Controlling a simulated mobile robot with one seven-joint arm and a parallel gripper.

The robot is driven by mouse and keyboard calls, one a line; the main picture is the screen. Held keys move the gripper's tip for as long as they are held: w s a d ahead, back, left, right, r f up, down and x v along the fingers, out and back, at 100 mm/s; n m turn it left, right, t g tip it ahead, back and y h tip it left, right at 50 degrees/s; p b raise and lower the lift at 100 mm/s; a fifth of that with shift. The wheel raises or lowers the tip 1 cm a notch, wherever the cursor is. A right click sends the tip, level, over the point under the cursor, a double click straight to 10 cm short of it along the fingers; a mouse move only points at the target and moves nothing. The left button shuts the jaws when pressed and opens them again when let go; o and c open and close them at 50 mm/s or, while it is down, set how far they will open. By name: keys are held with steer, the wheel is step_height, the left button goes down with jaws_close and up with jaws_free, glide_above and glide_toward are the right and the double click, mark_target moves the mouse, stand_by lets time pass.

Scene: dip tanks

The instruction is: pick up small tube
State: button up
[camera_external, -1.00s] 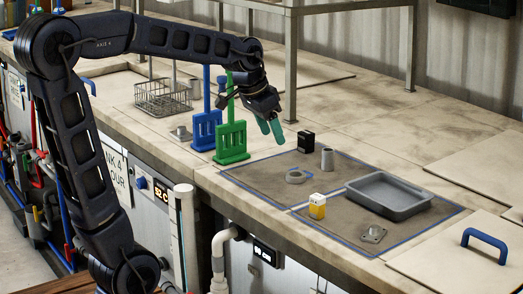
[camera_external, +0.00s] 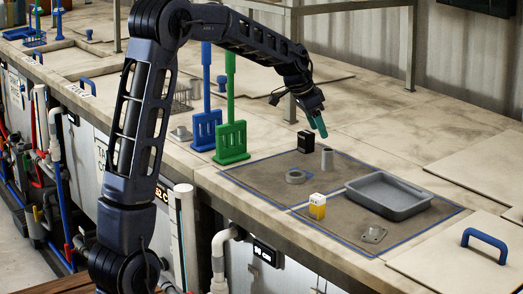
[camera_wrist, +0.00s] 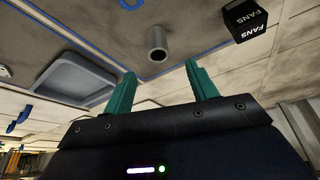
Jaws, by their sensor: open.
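The small tube (camera_external: 327,158) is a short grey hollow cylinder standing upright on the brown mat (camera_external: 262,181). It also shows in the wrist view (camera_wrist: 157,47), beyond the fingertips and roughly between their lines. My gripper (camera_external: 319,126) is above and slightly left of the tube in the external view, apart from it. In the wrist view its two green fingers (camera_wrist: 163,78) are spread wide with nothing between them.
A black box (camera_external: 305,142) marked FANS in the wrist view (camera_wrist: 246,18) stands close to the tube. A grey ring (camera_external: 296,176), a yellow block (camera_external: 317,206), a grey tray (camera_external: 389,194) and a flanged part (camera_external: 373,233) lie nearby. Green (camera_external: 231,142) and blue (camera_external: 206,128) racks stand left.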

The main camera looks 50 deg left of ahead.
mark_target(330, 156)
steer(key=x, duration=1.1)
steer(key=shift+s+d, duration=0.1)
steer(key=shift+d, duration=0.05)
steer(key=shift+r, duration=0.1)
steer(key=c, duration=1.1)
